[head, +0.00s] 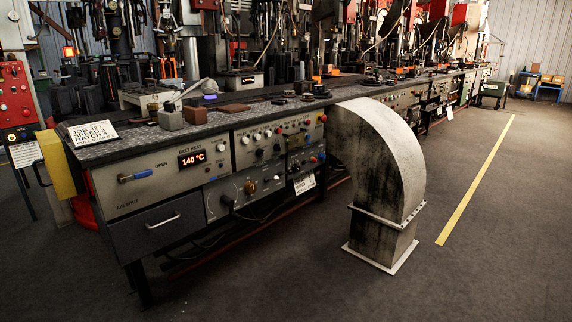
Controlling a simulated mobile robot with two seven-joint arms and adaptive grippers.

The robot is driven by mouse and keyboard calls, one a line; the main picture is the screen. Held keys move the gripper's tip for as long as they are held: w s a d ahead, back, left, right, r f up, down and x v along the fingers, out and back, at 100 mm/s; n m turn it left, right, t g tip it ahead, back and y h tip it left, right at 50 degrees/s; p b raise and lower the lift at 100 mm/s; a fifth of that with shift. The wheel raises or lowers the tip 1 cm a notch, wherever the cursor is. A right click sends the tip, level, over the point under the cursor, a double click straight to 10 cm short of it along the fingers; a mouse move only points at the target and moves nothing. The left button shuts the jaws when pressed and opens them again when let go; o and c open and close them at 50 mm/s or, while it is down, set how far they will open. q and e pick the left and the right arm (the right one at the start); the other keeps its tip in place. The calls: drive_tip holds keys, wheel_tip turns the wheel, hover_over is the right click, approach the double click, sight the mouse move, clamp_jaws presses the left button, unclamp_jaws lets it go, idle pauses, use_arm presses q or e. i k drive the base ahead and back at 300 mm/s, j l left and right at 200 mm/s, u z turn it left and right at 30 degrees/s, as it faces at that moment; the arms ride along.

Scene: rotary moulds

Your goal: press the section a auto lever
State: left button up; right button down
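A long dark bench (225,125) carries control panels on its front. The nearest panel (150,170) has a lever with a blue handle (135,175) beside the word "OPEN" and a red display (192,158) reading 140 °C. To its right, more panels (272,140) hold several knobs, switches and coloured buttons. The labels there are too small to read, so I cannot tell which control is the section A auto lever. Neither of my grippers shows in the head view.
A curved grey duct (388,150) stands on the floor against the bench and hides part of its front. A drawer (160,225) sits low at the near end. A red cabinet (15,95) is at left. Floor in front is clear, with a yellow line (470,180) at right.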

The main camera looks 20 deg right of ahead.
sight(291, 172)
drive_tip(key=i+l+u, duration=0.1)
drive_tip(key=l, duration=0.3)
drive_tip(key=i+l+u, duration=0.1)
drive_tip(key=i+l, duration=0.2)
drive_tip(key=l, duration=0.15)
drive_tip(key=i+l+u, duration=0.1)
drive_tip(key=l, duration=0.35)
drive_tip(key=i+l+u, duration=0.1)
drive_tip(key=i+l, duration=0.15)
drive_tip(key=l, duration=0.2)
drive_tip(key=i+l+u, duration=0.1)
drive_tip(key=l, duration=0.35)
drive_tip(key=i+l+u, duration=0.1)
drive_tip(key=l, duration=0.4)
drive_tip(key=i+l+u, duration=0.1)
drive_tip(key=i+l, duration=0.15)
drive_tip(key=l, duration=0.25)
drive_tip(key=i+l+u, duration=0.1)
drive_tip(key=l, duration=0.35)
